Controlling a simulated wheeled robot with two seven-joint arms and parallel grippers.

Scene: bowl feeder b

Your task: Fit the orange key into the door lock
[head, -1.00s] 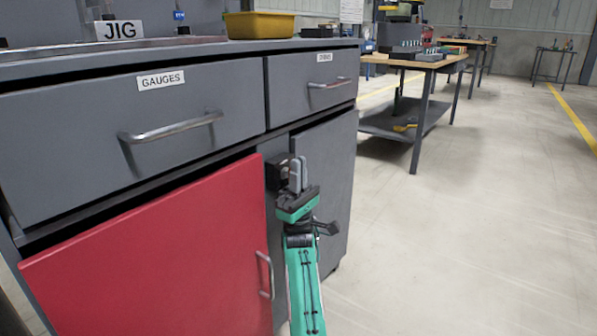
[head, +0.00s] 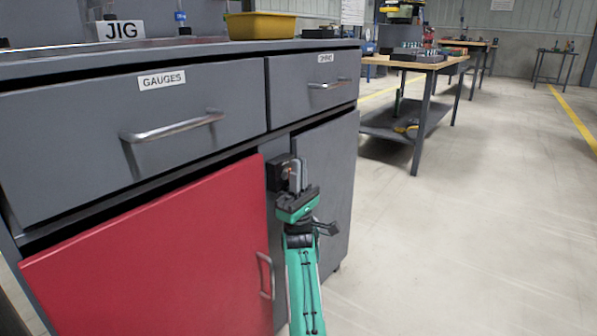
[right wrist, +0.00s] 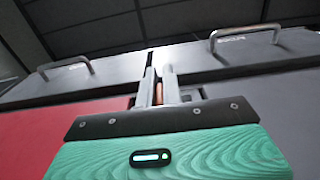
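The lock is a black box (head: 277,172) on the grey cabinet post, just right of the red door. My right gripper (head: 296,176) is directly in front of it, its fingers close to the box face. In the right wrist view a narrow strip of the orange key (right wrist: 158,93) shows between the two grey fingers of the right gripper (right wrist: 158,82), which are closed on it. The key's tip is hidden, and I cannot tell whether it is in the lock. My left gripper is in neither view.
The red door (head: 170,255) with its bar handle (head: 266,276) is left of my right arm. Drawers with handles (head: 172,129) are above. A yellow bin (head: 261,26) stands on the cabinet top. The floor to the right is clear.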

